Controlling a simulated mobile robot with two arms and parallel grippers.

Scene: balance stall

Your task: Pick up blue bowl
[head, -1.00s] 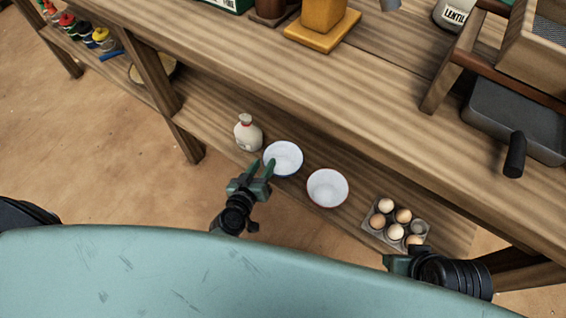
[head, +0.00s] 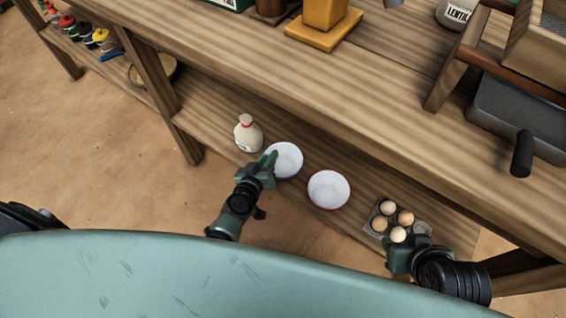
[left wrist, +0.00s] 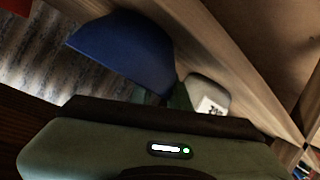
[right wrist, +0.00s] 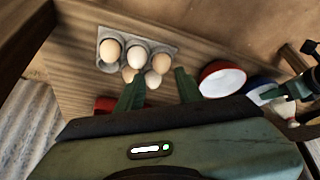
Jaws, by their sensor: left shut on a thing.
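The blue bowl (head: 288,160), white inside with a blue rim, is on the lower shelf beside a white jug. My left gripper (head: 269,162) is shut on its near-left rim. The bowl's blue outside (left wrist: 125,48) fills the upper left of the left wrist view, where the fingers are mostly hidden. It also shows at the right of the right wrist view (right wrist: 262,87). I cannot tell whether the bowl is clear of the shelf. My right gripper (right wrist: 158,88) is open and empty, near the egg carton.
A red-rimmed white bowl (head: 329,190) stands just right of the blue bowl. The white jug (head: 248,134) stands close on its left. An egg carton (head: 375,226) is further right.

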